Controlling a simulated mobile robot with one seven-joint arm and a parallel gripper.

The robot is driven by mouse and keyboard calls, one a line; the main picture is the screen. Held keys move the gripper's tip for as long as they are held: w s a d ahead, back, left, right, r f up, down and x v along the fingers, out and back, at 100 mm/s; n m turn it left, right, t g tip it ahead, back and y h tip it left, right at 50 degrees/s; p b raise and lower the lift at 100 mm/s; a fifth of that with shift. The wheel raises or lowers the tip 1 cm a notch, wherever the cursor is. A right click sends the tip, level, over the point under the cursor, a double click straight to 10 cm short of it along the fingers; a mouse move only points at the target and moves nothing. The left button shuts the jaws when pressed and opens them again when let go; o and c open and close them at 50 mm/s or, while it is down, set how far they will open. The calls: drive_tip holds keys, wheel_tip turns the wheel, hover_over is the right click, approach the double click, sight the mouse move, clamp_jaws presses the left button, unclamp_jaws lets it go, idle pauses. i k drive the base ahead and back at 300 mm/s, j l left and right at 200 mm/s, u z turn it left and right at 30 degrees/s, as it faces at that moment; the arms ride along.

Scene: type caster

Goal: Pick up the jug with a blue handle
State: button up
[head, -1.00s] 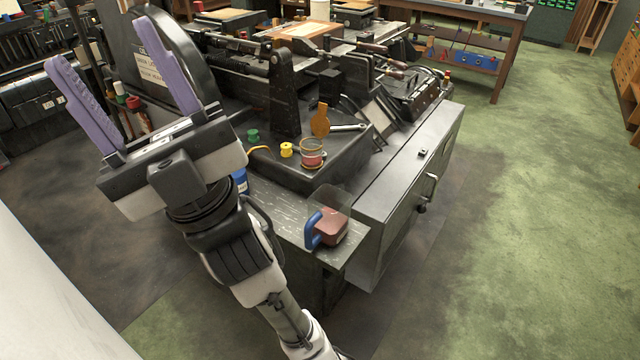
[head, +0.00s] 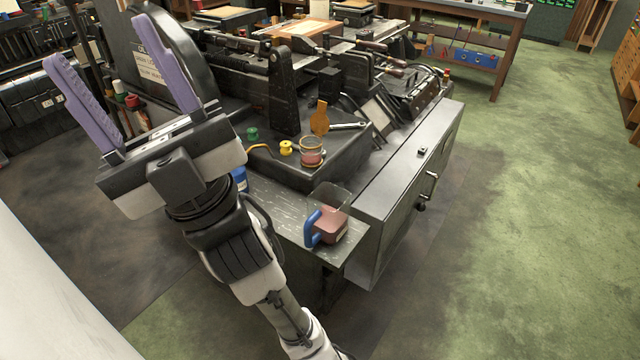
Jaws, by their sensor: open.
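The jug (head: 333,226) stands at the front corner of the worn grey bench top. It looks clear-walled at the top with reddish contents, and its blue handle (head: 311,230) faces left toward my arm. My gripper (head: 103,62) is at the upper left of the picture, well apart from the jug. Its two purple fingers point up and are spread wide, with nothing between them.
A glass jar with a reddish band (head: 312,154), a yellow spool (head: 286,148) and a green spool (head: 252,134) sit on the machine behind the jug. A grey metal cabinet (head: 405,190) stands right of the jug. Green floor at right is clear.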

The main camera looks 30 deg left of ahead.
sight(328, 205)
drive_tip(key=i+l+u, duration=0.15)
drive_tip(key=l, duration=0.45)
drive_tip(key=u, duration=1.5)
drive_tip(key=k+j, duration=0.05)
